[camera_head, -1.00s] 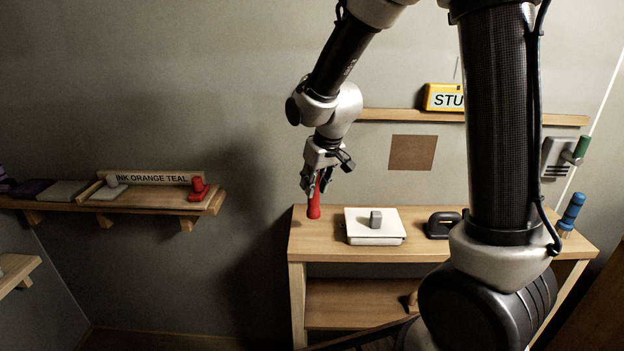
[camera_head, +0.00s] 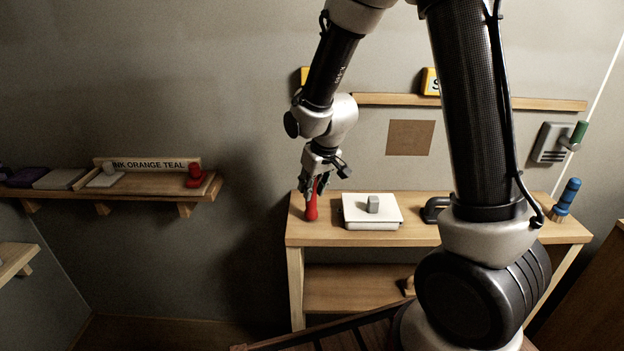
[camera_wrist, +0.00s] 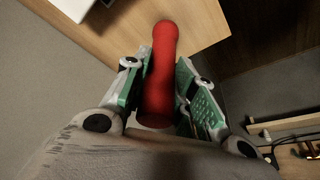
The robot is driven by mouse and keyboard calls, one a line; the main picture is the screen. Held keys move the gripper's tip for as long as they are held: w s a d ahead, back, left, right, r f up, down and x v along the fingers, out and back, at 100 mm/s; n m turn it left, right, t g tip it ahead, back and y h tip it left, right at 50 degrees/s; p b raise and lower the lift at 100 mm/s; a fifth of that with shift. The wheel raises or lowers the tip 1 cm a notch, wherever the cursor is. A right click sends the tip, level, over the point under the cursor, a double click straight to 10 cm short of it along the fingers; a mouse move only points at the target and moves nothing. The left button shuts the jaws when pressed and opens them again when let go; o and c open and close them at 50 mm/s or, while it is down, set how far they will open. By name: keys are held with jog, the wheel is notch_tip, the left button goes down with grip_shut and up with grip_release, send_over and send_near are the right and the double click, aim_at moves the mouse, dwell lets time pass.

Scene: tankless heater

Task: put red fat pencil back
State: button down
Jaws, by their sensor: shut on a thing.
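The red fat pencil (camera_head: 311,208) is a thick red rod held upright between the fingers of my gripper (camera_head: 318,184). Its lower end is at the left end of the wooden desk top (camera_head: 330,236); I cannot tell whether it touches the wood. In the wrist view the red pencil (camera_wrist: 161,75) lies between both green-padded fingers of my gripper (camera_wrist: 160,95), with its far end over the wooden surface. The gripper is shut on it.
A white box with a grey knob (camera_head: 372,219) stands just right of the pencil. A dark handled object (camera_head: 434,209) and a blue-handled tool (camera_head: 568,197) are farther right. A wall shelf (camera_head: 140,192) at left carries a red stamp (camera_head: 195,177). A ledge (camera_head: 390,99) runs above the desk.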

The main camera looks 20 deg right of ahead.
jog(key=shift+f, duration=0.65)
dwell(0.5)
jog(key=c, duration=1.1)
grip_release()
jog(key=v, duration=1.2)
